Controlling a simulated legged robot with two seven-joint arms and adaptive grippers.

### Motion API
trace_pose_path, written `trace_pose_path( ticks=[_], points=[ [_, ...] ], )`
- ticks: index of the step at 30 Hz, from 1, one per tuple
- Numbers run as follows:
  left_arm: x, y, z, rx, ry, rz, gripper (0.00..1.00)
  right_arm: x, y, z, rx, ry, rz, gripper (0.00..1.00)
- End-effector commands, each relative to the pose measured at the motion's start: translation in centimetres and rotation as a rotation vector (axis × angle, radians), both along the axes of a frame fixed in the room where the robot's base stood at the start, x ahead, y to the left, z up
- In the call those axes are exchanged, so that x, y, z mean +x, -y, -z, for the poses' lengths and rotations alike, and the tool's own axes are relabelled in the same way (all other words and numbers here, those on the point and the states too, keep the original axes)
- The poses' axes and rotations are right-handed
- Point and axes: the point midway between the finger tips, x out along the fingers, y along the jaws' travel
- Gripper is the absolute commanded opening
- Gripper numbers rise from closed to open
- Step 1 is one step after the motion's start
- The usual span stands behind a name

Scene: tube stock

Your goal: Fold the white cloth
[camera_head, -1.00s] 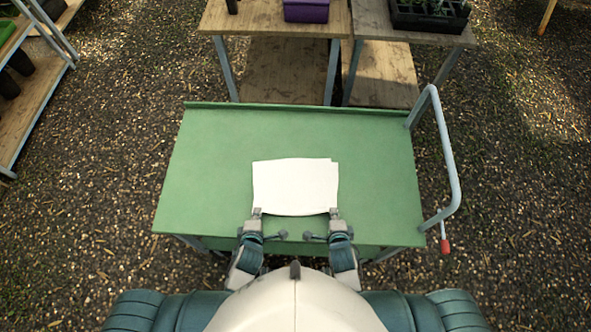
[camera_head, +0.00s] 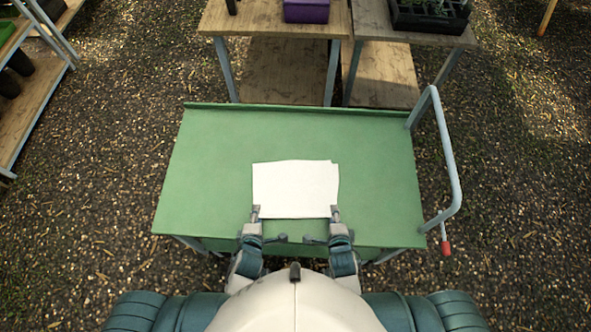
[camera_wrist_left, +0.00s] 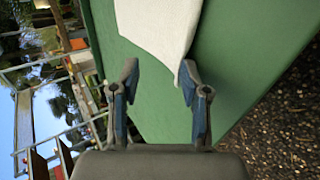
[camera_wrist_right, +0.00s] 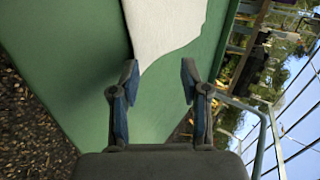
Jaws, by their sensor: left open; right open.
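The white cloth (camera_head: 295,188) lies on the green cart top as a small, roughly rectangular piece, its near edge toward me. A thin strip shows at its right side, like a second layer. My left gripper (camera_head: 256,212) is at the cloth's near left corner, and my right gripper (camera_head: 335,214) is at its near right corner. In the left wrist view, the cloth (camera_wrist_left: 160,25) reaches between the open fingers of the left gripper (camera_wrist_left: 155,85). In the right wrist view, the cloth (camera_wrist_right: 165,30) lies just beyond the open right gripper (camera_wrist_right: 160,85). Whether the fingers touch it is unclear.
The green cart top (camera_head: 375,160) is clear around the cloth. It has a raised back edge and a grey handle (camera_head: 452,160) on the right. Wooden tables (camera_head: 275,22) with a purple crate (camera_head: 306,10) and a black plant tray (camera_head: 430,18) stand behind.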

Motion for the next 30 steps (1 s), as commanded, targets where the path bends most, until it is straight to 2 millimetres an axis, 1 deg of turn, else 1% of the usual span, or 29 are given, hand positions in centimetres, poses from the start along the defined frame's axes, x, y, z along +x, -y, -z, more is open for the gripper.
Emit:
trace_pose_path(
  ticks=[1, 4, 15, 18, 20, 30],
  points=[
    [-0.3, 0.0, -0.8, -0.006, 0.000, -0.004, 0.46, -0.3, 0.0, -0.8, 0.003, 0.001, 0.004, 0.46],
    [-1.1, 0.0, -2.5, -0.005, 0.001, -0.004, 0.46, -1.1, 0.0, -2.5, 0.004, 0.000, 0.004, 0.46],
    [-5.0, 0.0, -7.3, -0.002, -0.002, -0.002, 0.46, -5.0, 0.0, -7.3, 0.002, -0.002, 0.002, 0.46],
    [-5.5, 0.0, -7.9, -0.002, -0.001, -0.001, 0.46, -5.5, 0.0, -7.9, 0.002, -0.001, 0.001, 0.46],
    [-5.6, 0.0, -8.1, -0.001, -0.001, -0.001, 0.46, -5.6, 0.0, -8.1, 0.001, -0.001, 0.001, 0.46],
    [-5.6, 0.0, -8.1, 0.000, 0.000, 0.000, 0.46, -5.6, 0.0, -8.1, 0.001, -0.001, 0.001, 0.46]
  ],
)
